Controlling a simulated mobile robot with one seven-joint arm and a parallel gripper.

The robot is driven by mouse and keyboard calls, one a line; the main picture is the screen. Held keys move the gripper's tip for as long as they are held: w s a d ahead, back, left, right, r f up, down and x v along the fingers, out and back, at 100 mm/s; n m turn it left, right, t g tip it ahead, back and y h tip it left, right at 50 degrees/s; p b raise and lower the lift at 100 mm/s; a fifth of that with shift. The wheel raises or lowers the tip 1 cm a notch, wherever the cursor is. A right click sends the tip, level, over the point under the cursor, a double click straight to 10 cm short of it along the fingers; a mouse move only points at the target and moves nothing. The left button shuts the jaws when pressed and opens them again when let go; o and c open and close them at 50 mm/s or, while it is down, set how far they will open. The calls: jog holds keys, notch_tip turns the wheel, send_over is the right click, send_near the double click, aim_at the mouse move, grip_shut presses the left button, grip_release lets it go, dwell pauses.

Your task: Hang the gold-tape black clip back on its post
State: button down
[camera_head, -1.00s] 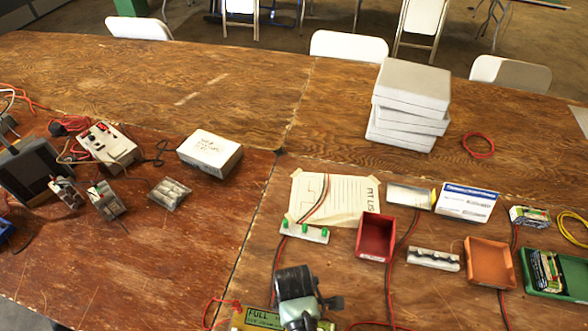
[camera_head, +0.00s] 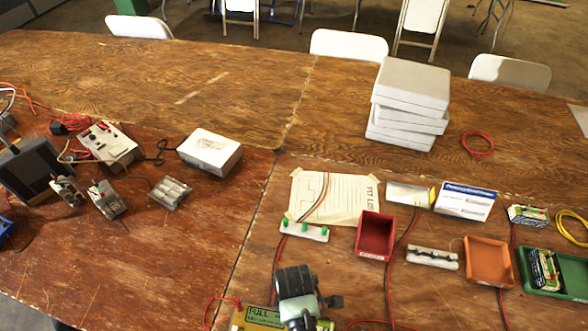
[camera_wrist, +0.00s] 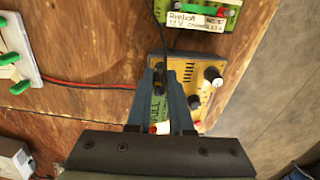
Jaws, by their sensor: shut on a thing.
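My gripper (camera_wrist: 171,100) points down, its two blue fingers closed on a black clip (camera_wrist: 161,78) with a black lead running up from it. The fingers hide much of the clip, and I cannot make out its gold tape. In the head view my wrist covers the gripper and the clip. The gripper is over the yellow charger (camera_wrist: 208,75), whose display (camera_head: 259,313) shows at the front edge of the head view. A white rack with green posts (camera_head: 304,232) stands behind the gripper. Another white rack (camera_head: 432,258) holding dark pieces lies to the right.
A red bin (camera_head: 374,239), an orange bin (camera_head: 488,263) and a green tray (camera_head: 548,285) stand to the right. Red leads cross the board. A paper sheet (camera_head: 345,195) lies behind the green-post rack. A green battery pack (camera_wrist: 200,15) lies beyond the charger in the wrist view.

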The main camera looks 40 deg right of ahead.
dwell(0.9)
jog(key=c, duration=0.7)
grip_release()
jog(key=shift+c, duration=0.2)
jog(key=shift+o, duration=0.3)
jog(key=shift+o, duration=0.8)
jog(key=shift+p, duration=0.3)
notch_tip(320, 180, up, 7)
jog(key=p, duration=0.7)
jog(key=shift+r+p, duration=0.2)
jog(key=shift+p, duration=0.1)
